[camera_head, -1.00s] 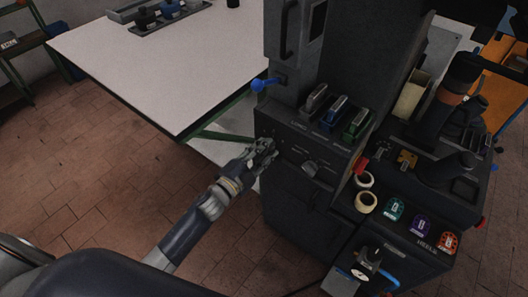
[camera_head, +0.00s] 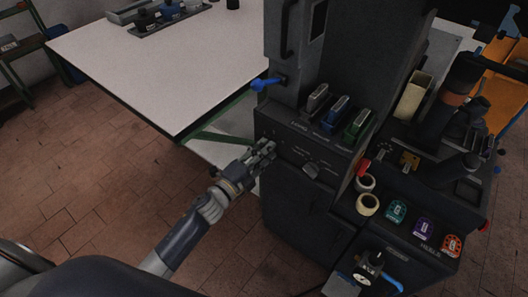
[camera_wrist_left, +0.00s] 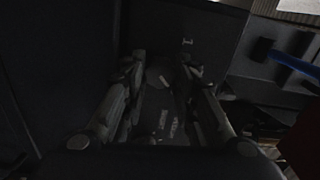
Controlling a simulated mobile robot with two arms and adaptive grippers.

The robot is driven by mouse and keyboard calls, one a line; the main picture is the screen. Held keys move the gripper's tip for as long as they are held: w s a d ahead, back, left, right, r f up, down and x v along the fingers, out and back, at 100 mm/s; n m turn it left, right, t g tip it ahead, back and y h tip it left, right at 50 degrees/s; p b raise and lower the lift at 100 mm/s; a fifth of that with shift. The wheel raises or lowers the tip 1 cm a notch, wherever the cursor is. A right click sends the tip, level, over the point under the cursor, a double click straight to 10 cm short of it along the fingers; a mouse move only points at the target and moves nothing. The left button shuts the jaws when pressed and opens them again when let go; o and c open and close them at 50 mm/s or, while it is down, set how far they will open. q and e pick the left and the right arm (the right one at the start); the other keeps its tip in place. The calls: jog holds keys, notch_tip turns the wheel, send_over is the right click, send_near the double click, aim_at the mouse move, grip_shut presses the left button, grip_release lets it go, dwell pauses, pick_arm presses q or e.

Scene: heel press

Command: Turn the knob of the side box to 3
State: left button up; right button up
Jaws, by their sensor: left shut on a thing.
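The side box (camera_head: 290,150) is a dark box with a sloped front panel, in the middle of the head view. My left gripper (camera_head: 264,152) is at the left part of this panel. It is shut on a knob (camera_wrist_left: 157,76), which shows dimly as a round shape with a pale mark between the fingers in the left wrist view. The fingers hide this knob in the head view. A second grey knob (camera_head: 311,170) is uncovered farther right on the panel. The scale numbers are too small and dark to read. My right gripper is not in view.
A blue-handled lever (camera_head: 266,83) sticks out at the upper left. A white table (camera_head: 160,75) stands at the left behind my arm.

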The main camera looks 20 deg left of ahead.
pick_arm(q)
jog(key=o, duration=1.1)
jog(key=shift+d, duration=0.1)
jog(key=v, duration=1.2)
